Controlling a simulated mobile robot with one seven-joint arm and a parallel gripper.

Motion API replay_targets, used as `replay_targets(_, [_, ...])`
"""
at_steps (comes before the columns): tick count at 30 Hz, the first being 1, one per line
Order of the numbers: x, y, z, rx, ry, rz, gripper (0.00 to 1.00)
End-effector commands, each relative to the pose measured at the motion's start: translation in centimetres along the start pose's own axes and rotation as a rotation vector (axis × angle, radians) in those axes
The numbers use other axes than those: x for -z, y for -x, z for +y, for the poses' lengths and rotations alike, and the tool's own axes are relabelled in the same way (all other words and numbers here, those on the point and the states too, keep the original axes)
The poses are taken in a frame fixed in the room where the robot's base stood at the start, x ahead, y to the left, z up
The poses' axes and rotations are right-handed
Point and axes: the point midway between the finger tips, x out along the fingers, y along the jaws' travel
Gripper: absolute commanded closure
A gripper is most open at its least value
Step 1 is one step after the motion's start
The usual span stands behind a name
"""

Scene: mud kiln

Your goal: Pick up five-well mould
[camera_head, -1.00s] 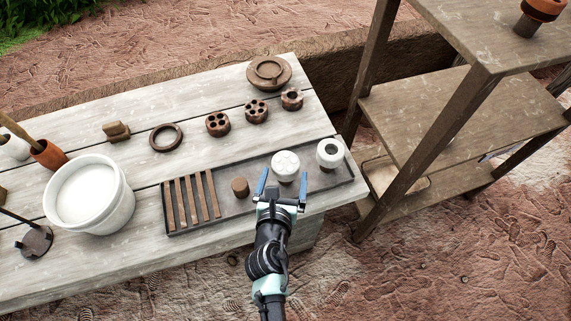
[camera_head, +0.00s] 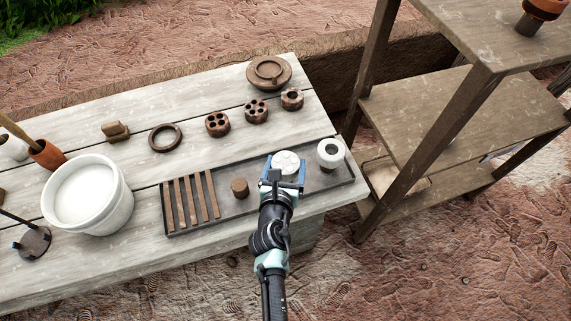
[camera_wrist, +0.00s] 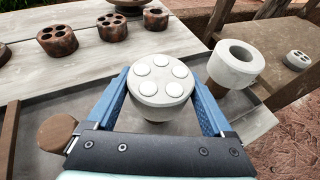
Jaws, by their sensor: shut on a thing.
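The five-well mould (camera_wrist: 161,81) is a pale grey round block with five white discs on top, seen in the wrist view between my gripper's two blue fingers. In the head view the mould (camera_head: 287,162) stands at the dark tray, partly hidden by my gripper (camera_head: 286,170). My gripper (camera_wrist: 163,95) is shut on the mould, with a finger on its left and right sides. The mould appears upright. Whether its base touches the tray cannot be told.
The dark tray (camera_head: 222,222) also holds wooden slats (camera_head: 190,200), a brown plug (camera_head: 240,188) and a pale ring-topped piece (camera_head: 330,153) close right of the mould. Brown moulds (camera_head: 217,124) stand behind. A white bucket (camera_head: 88,196) is at left, a wooden shelf (camera_head: 460,120) at right.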

Motion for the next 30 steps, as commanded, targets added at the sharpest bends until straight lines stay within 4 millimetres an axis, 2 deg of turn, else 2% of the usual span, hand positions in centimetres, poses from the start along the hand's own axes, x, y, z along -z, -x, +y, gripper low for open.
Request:
replay_targets(8, [-0.5,0.1,0.0,-0.001,0.000,-0.002,0.63])
replay_targets(11, [-1.6,0.6,0.0,0.000,-0.001,-0.004,0.63])
replay_targets(21, [-7.7,3.2,0.0,-0.001,-0.001,-0.004,0.63])
replay_targets(30, [-10.2,4.2,0.0,0.000,0.001,-0.002,0.63])
